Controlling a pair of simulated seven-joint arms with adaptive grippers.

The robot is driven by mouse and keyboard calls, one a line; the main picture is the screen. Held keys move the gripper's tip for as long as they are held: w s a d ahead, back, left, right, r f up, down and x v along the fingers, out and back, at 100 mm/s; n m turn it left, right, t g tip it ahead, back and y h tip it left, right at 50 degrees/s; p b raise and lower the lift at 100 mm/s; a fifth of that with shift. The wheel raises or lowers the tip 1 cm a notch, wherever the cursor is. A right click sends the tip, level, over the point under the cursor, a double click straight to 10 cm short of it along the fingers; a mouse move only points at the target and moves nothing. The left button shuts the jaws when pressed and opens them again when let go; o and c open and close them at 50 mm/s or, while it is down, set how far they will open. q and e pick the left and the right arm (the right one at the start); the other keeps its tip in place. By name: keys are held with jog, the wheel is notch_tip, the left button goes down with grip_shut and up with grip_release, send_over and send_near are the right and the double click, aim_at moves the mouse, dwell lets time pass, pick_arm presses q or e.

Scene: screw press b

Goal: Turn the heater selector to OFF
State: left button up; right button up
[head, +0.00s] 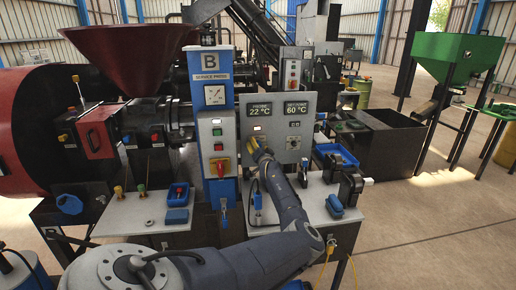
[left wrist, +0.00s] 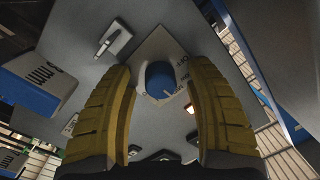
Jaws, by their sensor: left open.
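The heater selector looks to be the round blue knob (left wrist: 161,78) on a pale, tilted label plate (left wrist: 165,45) in the left wrist view. Lettering like OFF shows at the plate's right side, partly cut by a finger. I cannot tell which way the knob points. My left gripper (left wrist: 163,85) is open, its two yellow fingers on either side of the knob; contact is not clear. In the head view my left gripper (head: 259,149) is at the lower left of the grey control panel (head: 292,128) and hides the knob. My right gripper is not in view.
The panel displays (head: 261,110) read 22 °C and 60 °C. A blue column (head: 220,190) with a red and yellow switch (head: 220,167) stands just left of my gripper. A blue tray (head: 335,155) and a black device (head: 350,186) are on the right.

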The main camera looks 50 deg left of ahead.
pick_arm(q)
grip_shut()
dwell(0.5)
